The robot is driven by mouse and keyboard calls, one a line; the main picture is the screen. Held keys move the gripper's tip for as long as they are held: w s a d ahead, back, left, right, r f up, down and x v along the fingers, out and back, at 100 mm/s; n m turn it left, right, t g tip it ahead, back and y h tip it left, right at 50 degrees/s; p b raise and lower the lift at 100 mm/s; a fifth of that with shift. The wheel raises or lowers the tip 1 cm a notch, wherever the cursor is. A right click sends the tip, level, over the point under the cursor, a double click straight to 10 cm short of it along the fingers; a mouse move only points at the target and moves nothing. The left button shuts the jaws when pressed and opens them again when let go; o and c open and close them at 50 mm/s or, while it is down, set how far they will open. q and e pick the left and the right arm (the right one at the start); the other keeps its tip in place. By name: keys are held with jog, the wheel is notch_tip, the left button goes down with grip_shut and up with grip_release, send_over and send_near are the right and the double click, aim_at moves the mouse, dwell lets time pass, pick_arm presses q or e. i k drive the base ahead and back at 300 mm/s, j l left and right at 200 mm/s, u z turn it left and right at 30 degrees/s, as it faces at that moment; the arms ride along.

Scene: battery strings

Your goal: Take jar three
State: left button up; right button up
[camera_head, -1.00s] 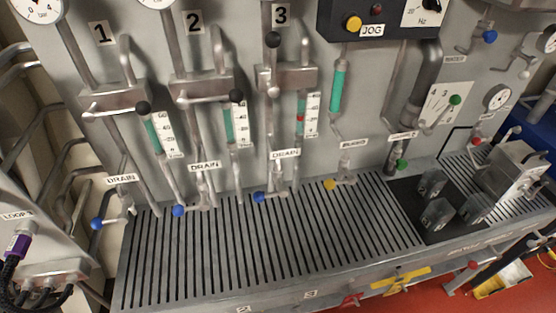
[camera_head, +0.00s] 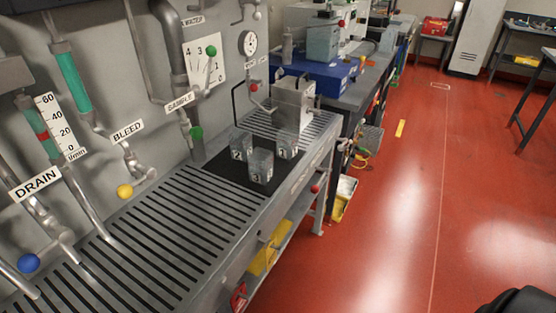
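Three small clear square jars stand on a black mat (camera_head: 212,163) on the slatted bench. Jar three (camera_head: 262,166) is the nearest of them, with a 3 on its front face. Jar two (camera_head: 240,144) is behind it to the left, and jar one (camera_head: 288,145) is behind it to the right. All three are upright and look empty. Neither of my grippers is in view.
A metal box (camera_head: 293,102) stands behind the jars. The sample pipe with a green end (camera_head: 196,134) hangs to their left. The slatted bench top (camera_head: 165,228) is clear at the left. Open red floor (camera_head: 400,210) lies right of the bench.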

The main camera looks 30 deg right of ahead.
aim_at(261, 166)
jog(key=z, duration=0.9)
jog(key=j+u, duration=0.55)
jog(key=u, duration=0.2)
jog(key=j+u, duration=0.35)
jog(key=i+l, duration=0.05)
